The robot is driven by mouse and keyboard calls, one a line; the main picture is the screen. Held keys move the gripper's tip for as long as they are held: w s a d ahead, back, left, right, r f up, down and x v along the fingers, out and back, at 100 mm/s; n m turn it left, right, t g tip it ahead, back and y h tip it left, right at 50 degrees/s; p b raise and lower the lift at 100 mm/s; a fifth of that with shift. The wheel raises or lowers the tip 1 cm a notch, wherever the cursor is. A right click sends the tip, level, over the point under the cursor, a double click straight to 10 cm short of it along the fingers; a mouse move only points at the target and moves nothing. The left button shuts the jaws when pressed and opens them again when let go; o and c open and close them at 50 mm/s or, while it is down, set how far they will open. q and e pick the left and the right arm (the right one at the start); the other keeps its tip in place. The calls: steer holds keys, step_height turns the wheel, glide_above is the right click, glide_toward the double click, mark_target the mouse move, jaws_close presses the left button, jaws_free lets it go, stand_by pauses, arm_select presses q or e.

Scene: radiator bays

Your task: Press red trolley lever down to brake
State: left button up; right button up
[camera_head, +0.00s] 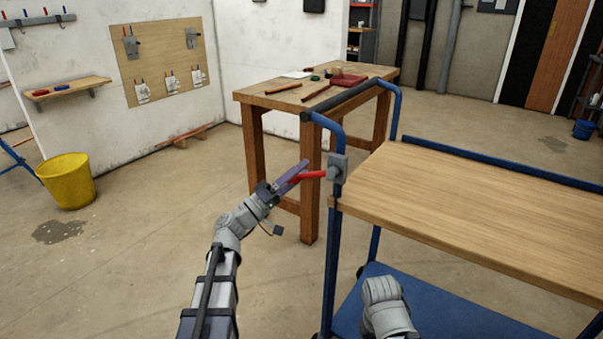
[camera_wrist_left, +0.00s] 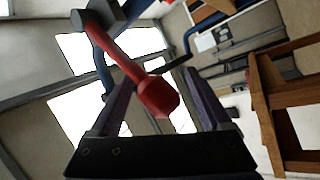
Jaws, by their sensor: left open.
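The red lever (camera_head: 312,174) sticks out to the left from a grey bracket (camera_head: 338,168) on the blue post of the trolley (camera_head: 480,195). It looks close to level. My left gripper (camera_head: 294,174) is open at the lever's free end. In the left wrist view the red lever (camera_wrist_left: 128,66) runs down from its grey bracket (camera_wrist_left: 98,14), and its thick end lies between the fingers of my left gripper (camera_wrist_left: 160,82). I cannot tell whether a finger touches it. Only part of my right arm shows, at the bottom; its gripper is not visible.
A wooden workbench (camera_head: 310,95) with tools stands just behind the lever. The trolley's black push handle (camera_head: 342,99) is above it, and its blue lower shelf (camera_head: 440,315) below. A yellow bucket (camera_head: 67,181) stands far left. The floor to the left is mostly clear.

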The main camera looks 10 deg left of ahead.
arm_select(q)
steer(key=b+v, duration=0.2)
steer(key=v, duration=0.5)
steer(key=shift+b, duration=0.3)
